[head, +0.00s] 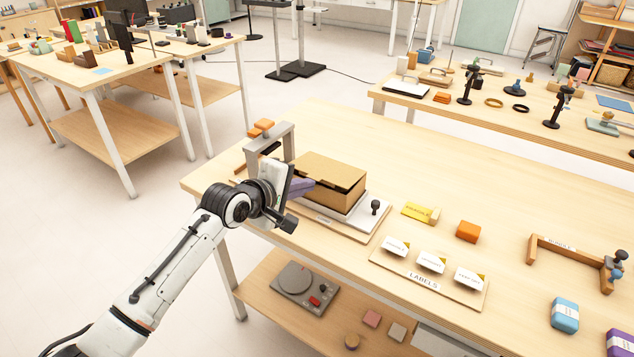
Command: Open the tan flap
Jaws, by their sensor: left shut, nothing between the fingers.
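A tan box (338,197) stands on a white board near the left end of the table. Its tan flap (322,169) lies over the top, close to flat, with a thin dark line under its front edge. My left gripper (312,184) comes in from the left and is shut and empty. Its fingertips are at the left side of the box, near the flap's left front corner. I cannot tell whether they touch it. The gripper hides part of the box's left side. My right gripper is not in view.
A grey frame (284,138) with orange blocks (262,126) stands behind the gripper. A black knob (375,207) is right of the box. A labels board (425,285), yellow block (420,212) and orange block (467,231) lie further right. The table behind the box is clear.

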